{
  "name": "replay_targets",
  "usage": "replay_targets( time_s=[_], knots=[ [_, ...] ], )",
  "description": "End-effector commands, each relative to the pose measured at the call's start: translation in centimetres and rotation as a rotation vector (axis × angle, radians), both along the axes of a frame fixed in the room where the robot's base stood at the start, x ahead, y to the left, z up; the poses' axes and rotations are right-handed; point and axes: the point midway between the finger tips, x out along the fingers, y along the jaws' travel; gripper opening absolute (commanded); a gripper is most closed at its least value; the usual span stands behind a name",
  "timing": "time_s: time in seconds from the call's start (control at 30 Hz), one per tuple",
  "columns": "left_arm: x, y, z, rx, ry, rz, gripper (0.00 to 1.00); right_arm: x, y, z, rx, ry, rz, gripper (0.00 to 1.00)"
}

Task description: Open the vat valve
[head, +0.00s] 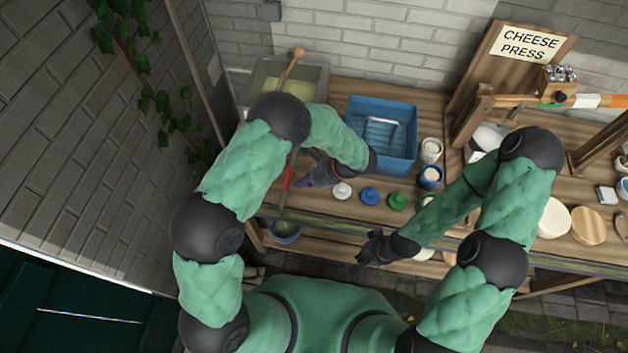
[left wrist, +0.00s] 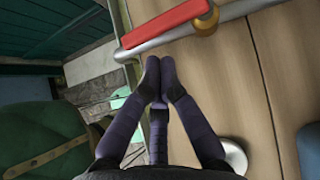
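The vat (head: 259,77) is a grey tank of pale yellow liquid at the back left of the bench. The valve's red handle (head: 286,177) shows left of my left gripper (head: 305,182) in the head view. In the left wrist view the red handle (left wrist: 165,22) lies along a metal pipe (left wrist: 190,30), with a brass-coloured fitting (left wrist: 206,22) at its right end. There my left gripper (left wrist: 160,64) has its fingertips together, empty, just short of the pipe and apart from the handle. My right gripper (head: 366,250) hangs before the bench's front edge; its finger opening is unclear.
A bucket (head: 285,232) stands low below the valve. A blue tub (head: 383,125) sits behind my left forearm. White (head: 342,191), blue (head: 370,196) and green (head: 397,201) lidded items line the bench front. The cheese press sign (head: 530,45) stands at the back right.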

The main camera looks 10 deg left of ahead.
Motion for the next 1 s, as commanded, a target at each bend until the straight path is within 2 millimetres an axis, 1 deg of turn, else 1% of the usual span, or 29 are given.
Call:
replay_targets(
  time_s=[0.03, 0.17, 0.53, 0.73, 1.0],
  knots=[
    [-0.1, 0.4, 0.0, 0.000, 0.001, 0.001, 0.00, 0.0, 0.0, 0.0, 0.000, 0.000, 0.000, 0.00],
    [-0.1, 0.9, 0.0, 0.000, 0.000, 0.001, 0.00, 0.0, 0.0, 0.0, 0.000, 0.000, 0.000, 0.00],
    [-0.1, 1.1, 0.0, 0.000, 0.000, 0.001, 0.00, 0.0, 0.0, 0.0, 0.000, 0.000, 0.000, 0.00],
    [-0.5, 2.4, 0.0, 0.001, 0.000, 0.001, 0.00, 0.0, 0.0, -0.2, 0.000, 0.000, 0.000, 0.00],
    [-0.6, 2.5, 0.0, 0.003, 0.002, 0.002, 0.00, 0.0, 0.0, -0.2, 0.000, 0.000, 0.000, 0.00]
  ],
)
